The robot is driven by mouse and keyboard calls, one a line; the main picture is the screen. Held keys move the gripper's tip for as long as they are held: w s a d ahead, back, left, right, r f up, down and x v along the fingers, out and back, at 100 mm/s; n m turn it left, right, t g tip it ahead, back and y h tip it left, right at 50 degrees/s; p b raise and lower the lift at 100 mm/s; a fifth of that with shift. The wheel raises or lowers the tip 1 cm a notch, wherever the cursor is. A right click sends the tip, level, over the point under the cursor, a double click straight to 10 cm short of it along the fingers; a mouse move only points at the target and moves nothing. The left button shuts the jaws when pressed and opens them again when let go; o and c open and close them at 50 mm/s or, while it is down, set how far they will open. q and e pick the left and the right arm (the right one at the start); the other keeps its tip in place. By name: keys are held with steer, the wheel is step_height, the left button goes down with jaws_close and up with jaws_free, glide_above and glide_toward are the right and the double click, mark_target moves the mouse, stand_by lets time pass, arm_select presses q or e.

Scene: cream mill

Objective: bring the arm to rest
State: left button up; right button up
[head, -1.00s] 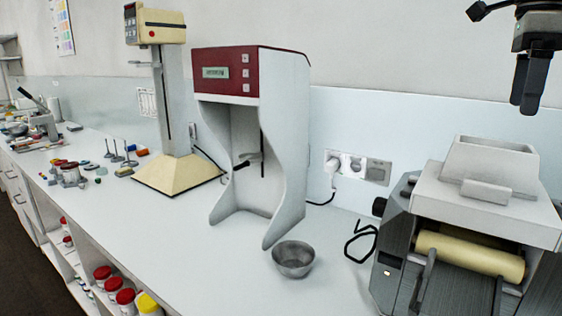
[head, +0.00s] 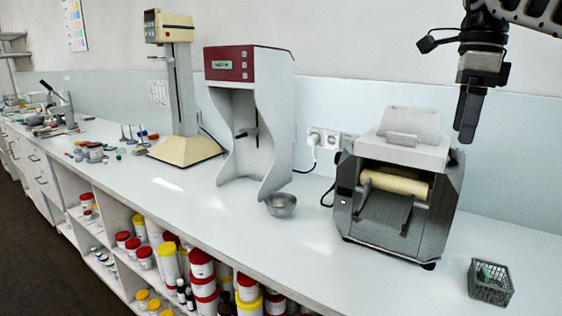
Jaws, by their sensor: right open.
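My right gripper (head: 466,118) hangs at the upper right of the head view, fingers pointing down. It is open and empty, though its fingers overlap from this angle. It appears above the right side of the grey roller mill (head: 435,215), apart from the counter. My left gripper is not in view.
A metal bowl (head: 281,205) stands on the white counter (head: 160,205) before the red-topped mixer (head: 228,64). A beige stand device (head: 185,150) is farther left. A grey basket (head: 490,284) sits at the right. Shelves below hold several jars (head: 168,262).

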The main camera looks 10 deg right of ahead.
steer(key=a+f+n+g+y, duration=0.25)
steer(key=a+f+y, duration=0.45)
steer(key=a+f, duration=1.8)
steer(key=s+a+f+m+t+y, duration=0.2)
steer(key=s+a+m+y, duration=0.4)
steer(key=a, duration=0.5)
steer(key=s+a+f+m+t+y, duration=0.2)
steer(key=s+a+f+m+y, duration=0.15)
steer(key=a+m+y, duration=0.4)
steer(key=s+d+f+m+t+h, duration=0.1)
steer(key=d+f+m+t+h, duration=0.5)
steer(key=m, duration=0.6)
steer(key=s+d+f+m+t+h, duration=0.1)
steer(key=d+f+m+t+h, duration=0.2)
steer(key=f+m+t+h, duration=0.7)
steer(key=s+d+f+m+g+h, duration=0.1)
steer(key=s+d+f+m+g, duration=0.2)
steer(key=s+d+m, duration=0.2)
steer(key=s+d+f+m+g+h, duration=0.1)
steer(key=s+d+f+m+g, duration=0.3)
steer(key=d, duration=0.5)
steer(key=s+m, duration=0.2)
steer(key=s, duration=0.1)
steer(key=shift+s+d+m+h, duration=0.2)
steer(key=shift+d+m+h, duration=0.1)
steer(key=shift+d+h, duration=0.1)
